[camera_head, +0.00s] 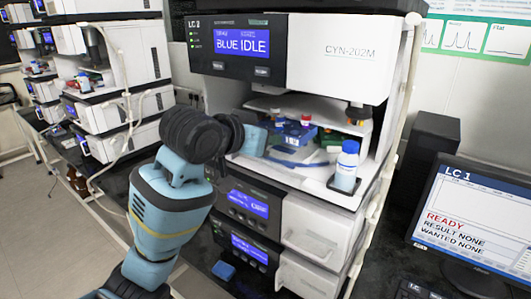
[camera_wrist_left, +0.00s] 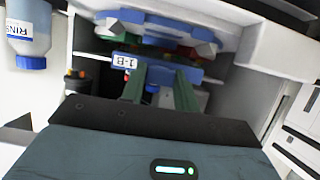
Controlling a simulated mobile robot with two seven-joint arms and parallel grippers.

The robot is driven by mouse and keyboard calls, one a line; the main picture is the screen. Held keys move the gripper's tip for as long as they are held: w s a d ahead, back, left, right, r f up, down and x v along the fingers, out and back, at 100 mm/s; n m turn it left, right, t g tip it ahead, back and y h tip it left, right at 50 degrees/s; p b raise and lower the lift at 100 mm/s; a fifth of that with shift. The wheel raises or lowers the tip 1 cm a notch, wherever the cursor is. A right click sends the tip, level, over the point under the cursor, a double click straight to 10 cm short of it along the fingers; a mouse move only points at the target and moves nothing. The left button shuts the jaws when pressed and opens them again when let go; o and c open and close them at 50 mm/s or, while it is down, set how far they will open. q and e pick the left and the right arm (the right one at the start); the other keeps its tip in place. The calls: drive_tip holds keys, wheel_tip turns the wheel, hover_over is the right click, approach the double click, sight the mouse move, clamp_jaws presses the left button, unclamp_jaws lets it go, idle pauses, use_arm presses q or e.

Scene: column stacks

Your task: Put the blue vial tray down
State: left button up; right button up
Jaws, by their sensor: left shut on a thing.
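The blue vial tray (camera_head: 298,133) is inside the open bay of the middle instrument, with a red cap showing above it. In the left wrist view the blue tray (camera_wrist_left: 160,66) shows a white label that looks like "1-B". My left gripper (camera_head: 270,136) reaches into the bay from the left. Its two green fingers (camera_wrist_left: 161,88) meet the labelled front of the tray and are shut on it. The arm hides part of the bay. I cannot tell whether the tray's underside touches the bay floor. My right gripper is not in view.
A rinse bottle (camera_head: 347,168) with a blue cap stands at the bay's right front corner; it also shows in the left wrist view (camera_wrist_left: 29,30). The instrument's side walls and upper housing (camera_head: 345,55) enclose the bay. A monitor (camera_head: 475,225) stands at the right.

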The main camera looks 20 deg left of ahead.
use_arm(q)
drive_tip(key=shift+f, duration=1.9)
drive_tip(key=shift+f, duration=0.1)
drive_tip(key=o, duration=1)
drive_tip(key=v, duration=1.2)
